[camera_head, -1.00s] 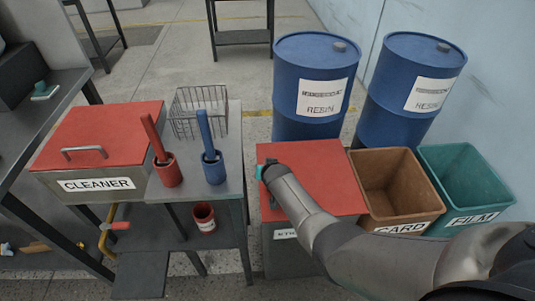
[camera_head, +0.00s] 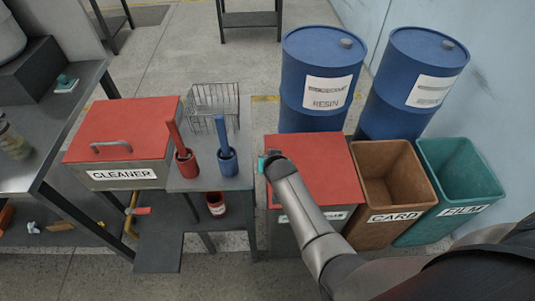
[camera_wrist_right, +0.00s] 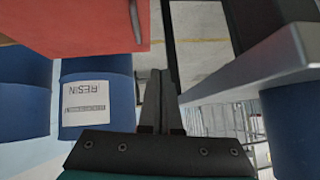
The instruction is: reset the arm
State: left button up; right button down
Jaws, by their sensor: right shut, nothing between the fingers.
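My right arm comes in from the lower right of the head view and reaches across the red-lidded bin (camera_head: 325,165). My right gripper (camera_head: 268,159) is over the left edge of that lid. It also shows in the right wrist view (camera_wrist_right: 160,78), where its two fingers are together with nothing between them. In that view the red lid (camera_wrist_right: 75,22) is at the upper left, apart from the fingers in the picture. My left gripper is not in the head view.
Left of the gripper, a grey table (camera_head: 236,180) carries red (camera_head: 186,160) and blue (camera_head: 227,160) pots with handles and a wire basket (camera_head: 213,98). Blue drums (camera_head: 318,105) stand behind the bin. The CARD (camera_head: 390,185) and FILM (camera_head: 462,180) bins stand right.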

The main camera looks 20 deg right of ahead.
jog(key=shift+s+a+r, duration=0.15)
jog(key=shift+s+r, duration=0.05)
jog(key=shift+s, duration=0.05)
jog(key=s+a+f+n+g+y+b, duration=0.1)
jog(key=s+f+n+g, duration=0.2)
jog(key=s+f, duration=1.05)
jog(key=s+a+f+n+g+b, duration=0.1)
jog(key=s+f+n+g, duration=0.1)
jog(key=s+f, duration=1.15)
jog(key=s+d+n+g, duration=0.1)
jog(key=s, duration=0.8)
jog(key=s+f+g+b, duration=0.1)
jog(key=s+g, duration=0.1)
jog(key=s, duration=0.8)
jog(key=shift+s+d+f+n, duration=0.3)
jog(key=shift+d+n, duration=0.1)
